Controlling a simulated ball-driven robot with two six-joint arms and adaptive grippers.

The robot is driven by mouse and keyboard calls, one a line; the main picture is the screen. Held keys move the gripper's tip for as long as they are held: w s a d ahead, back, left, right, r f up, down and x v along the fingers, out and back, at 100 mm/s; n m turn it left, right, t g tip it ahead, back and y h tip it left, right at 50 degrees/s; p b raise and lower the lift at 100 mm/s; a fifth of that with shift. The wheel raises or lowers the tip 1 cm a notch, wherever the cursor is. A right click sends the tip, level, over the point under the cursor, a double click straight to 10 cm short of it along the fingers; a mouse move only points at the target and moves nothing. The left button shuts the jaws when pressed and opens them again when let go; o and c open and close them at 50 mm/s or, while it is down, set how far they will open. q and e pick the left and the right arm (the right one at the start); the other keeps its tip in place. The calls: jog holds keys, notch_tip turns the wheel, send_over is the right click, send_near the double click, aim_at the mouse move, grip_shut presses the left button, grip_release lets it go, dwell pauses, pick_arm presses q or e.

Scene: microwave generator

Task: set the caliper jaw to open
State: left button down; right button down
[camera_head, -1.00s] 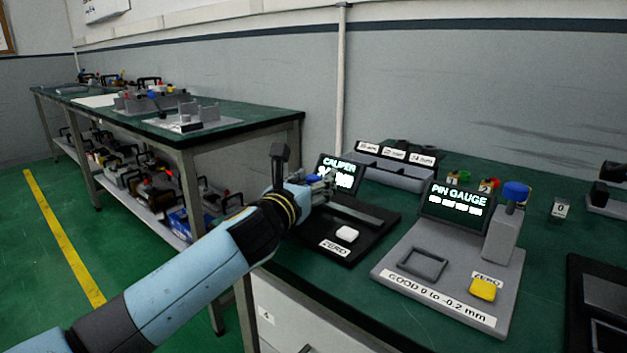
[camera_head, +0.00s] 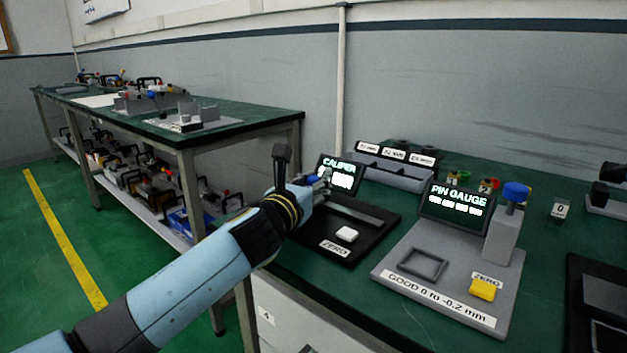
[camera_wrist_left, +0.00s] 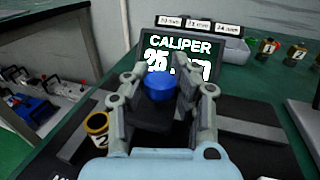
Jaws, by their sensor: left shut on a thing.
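The caliper station has a dark base (camera_head: 369,243) with a grey rail, a white ZERO button (camera_head: 347,234) and a lit CALIPER screen (camera_head: 340,175). In the left wrist view the screen (camera_wrist_left: 180,58) shows a reading beginning with 25, its last part hidden by a finger. My left gripper (camera_head: 319,181) is over the far left of the base. In the wrist view its fingers (camera_wrist_left: 161,92) are closed on the blue knob (camera_wrist_left: 160,85) of the dark sliding jaw (camera_wrist_left: 156,117). A yellow-rimmed ring marked 2 (camera_wrist_left: 97,123) is left of the fingers.
To the right stands the pin gauge (camera_head: 430,285) with its screen, a yellow button and a blue-topped post (camera_head: 502,235). A grey labelled rack (camera_head: 395,168) stands behind the caliper. Coloured numbered rings (camera_head: 487,187) lie beyond the pin gauge.

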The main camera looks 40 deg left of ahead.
pick_arm(q)
jog(key=d+p, duration=0.1)
jog(key=d, duration=0.2)
jog(key=shift+s+d, duration=0.15)
jog(key=shift+d, duration=0.15)
jog(key=shift+a+f, duration=0.1)
jog(key=shift+f, duration=0.05)
jog(key=c, duration=1.4)
grip_release()
jog(key=o, duration=0.4)
jog(key=shift+d, duration=0.25)
jog(key=shift+a, duration=0.1)
jog(key=s, duration=0.4)
jog(key=s+d, duration=0.1)
jog(key=s, duration=0.3)
jog(key=s+d, duration=0.1)
jog(key=s, duration=0.3)
jog(key=shift+d, duration=0.1)
